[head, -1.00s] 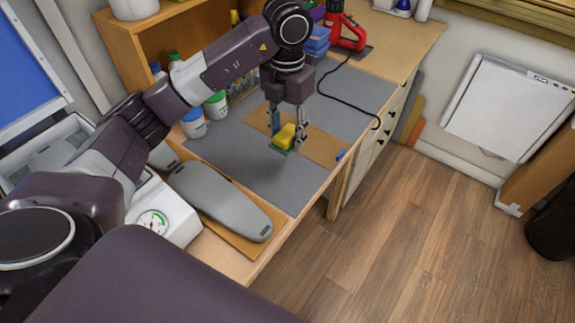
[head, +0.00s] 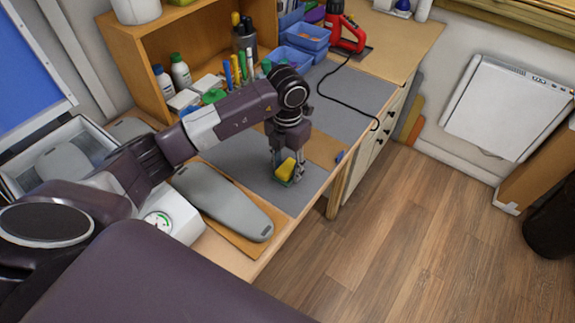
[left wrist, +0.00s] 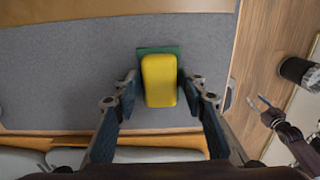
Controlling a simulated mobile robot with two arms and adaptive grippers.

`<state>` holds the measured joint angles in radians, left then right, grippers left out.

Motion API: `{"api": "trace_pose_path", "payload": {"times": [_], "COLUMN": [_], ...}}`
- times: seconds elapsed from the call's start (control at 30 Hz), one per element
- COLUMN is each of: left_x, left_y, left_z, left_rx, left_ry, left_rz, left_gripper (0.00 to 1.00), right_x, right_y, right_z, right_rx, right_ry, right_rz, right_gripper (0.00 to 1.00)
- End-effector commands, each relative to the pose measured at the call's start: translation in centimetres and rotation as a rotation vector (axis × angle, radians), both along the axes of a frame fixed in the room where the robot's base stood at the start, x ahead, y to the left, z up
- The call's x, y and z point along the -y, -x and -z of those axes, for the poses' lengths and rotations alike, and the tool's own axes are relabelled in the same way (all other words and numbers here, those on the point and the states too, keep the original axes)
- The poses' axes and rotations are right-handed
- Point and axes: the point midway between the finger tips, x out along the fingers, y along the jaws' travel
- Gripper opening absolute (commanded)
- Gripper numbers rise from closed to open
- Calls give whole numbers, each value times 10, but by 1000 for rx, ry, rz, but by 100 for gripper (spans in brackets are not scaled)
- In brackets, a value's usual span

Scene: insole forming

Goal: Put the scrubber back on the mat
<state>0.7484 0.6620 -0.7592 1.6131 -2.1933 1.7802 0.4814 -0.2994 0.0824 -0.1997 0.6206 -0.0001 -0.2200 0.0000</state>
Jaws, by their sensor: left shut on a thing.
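The scrubber (head: 286,169) is a yellow block with a green layer under it. My left gripper (head: 285,178) is shut on it, with the fingers pointing down over the grey mat (head: 242,163). In the left wrist view the yellow block (left wrist: 159,80) sits between the fingertips, and its green part (left wrist: 158,50) sticks out beyond it. The grey mat (left wrist: 70,80) lies beneath; I cannot tell whether the scrubber touches it. My right gripper (left wrist: 259,102) shows small at the right of the left wrist view, its fingers apart. It is not in the head view.
A brown sheet (head: 322,150) lies on the mat behind the gripper. A grey insole-shaped form (head: 222,198) on a brown board lies in front, beside a white dial scale (head: 172,215). Bottles, pens and blue bins (head: 305,37) stand behind. A black cable (head: 335,98) crosses the mat.

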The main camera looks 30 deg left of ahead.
Motion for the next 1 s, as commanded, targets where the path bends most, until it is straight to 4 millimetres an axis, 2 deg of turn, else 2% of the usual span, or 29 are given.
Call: {"api": "trace_pose_path", "payload": {"times": [0.17, 0.2, 0.33, 0.73, 0.87, 1.0], "left_x": [0, 0, 0, 0, 0, 0], "left_y": [0, 0, 0, -1, -2, -2], "left_z": [4, 3, 2, -4, -24, -56], "left_rx": [0, 0, 0, 3, 7, 8], "left_ry": [0, 0, 0, 1, 1, 1], "left_rz": [1, 1, 1, 1, 2, 1], "left_gripper": [16, 42, 56, 56, 56, 56], "right_x": [-2, -3, -4, -4, -4, -4], "right_y": [0, 0, 0, 1, 1, 1], "right_z": [4, 3, 3, 1, 12, 23], "right_rx": [0, -1, 0, -1, -1, -1], "right_ry": [-2, -3, -4, -5, -5, -5], "right_rz": [1, 1, 2, 2, 2, 2], "right_gripper": [40, 40, 40, 40, 40, 40]}}
